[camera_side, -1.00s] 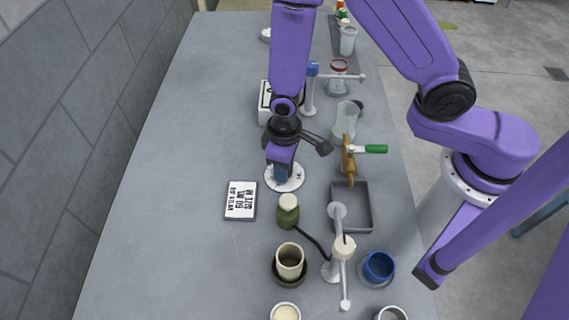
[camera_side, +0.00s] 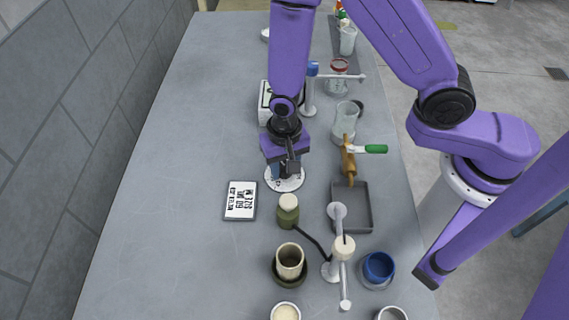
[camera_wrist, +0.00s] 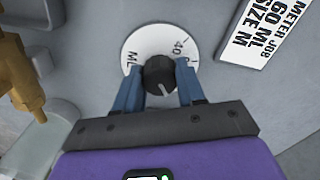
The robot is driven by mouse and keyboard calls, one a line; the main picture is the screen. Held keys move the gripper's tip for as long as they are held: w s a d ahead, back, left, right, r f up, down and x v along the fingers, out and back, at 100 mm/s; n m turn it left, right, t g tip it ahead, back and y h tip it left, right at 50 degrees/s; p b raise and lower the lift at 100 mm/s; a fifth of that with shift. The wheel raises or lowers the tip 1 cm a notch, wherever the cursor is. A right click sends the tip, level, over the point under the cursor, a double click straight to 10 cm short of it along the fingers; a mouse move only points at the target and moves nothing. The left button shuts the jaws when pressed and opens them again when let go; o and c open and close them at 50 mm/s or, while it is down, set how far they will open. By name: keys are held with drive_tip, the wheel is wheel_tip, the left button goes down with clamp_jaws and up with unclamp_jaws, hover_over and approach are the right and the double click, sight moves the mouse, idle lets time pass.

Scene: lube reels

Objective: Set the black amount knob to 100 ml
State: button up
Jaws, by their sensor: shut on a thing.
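The black amount knob (camera_wrist: 159,74) sits at the middle of a round white dial (camera_wrist: 135,45) on the table. The dial (camera_side: 285,186) also shows in the side view, under my gripper. My gripper (camera_wrist: 158,92) is shut on the knob, with one blue finger on each side of it. The dial print "ML" and "40" shows; a further number at the right is partly hidden by a finger. In the side view my gripper (camera_side: 283,170) hides the knob.
A card (camera_side: 240,201) reading "METER JOB 60 ML SIZE M" lies left of the dial. A green bottle (camera_side: 288,211) stands just in front. The table's left side is clear.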

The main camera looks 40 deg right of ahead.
sight(285, 166)
drive_tip(key=shift+m, duration=0.7)
drive_tip(key=o, duration=1.1)
drive_tip(key=shift+c, duration=0.2)
drive_tip(key=shift+r, duration=0.15)
wheel_tip(285, 166, up, 17)
drive_tip(key=shift+r, duration=0.1)
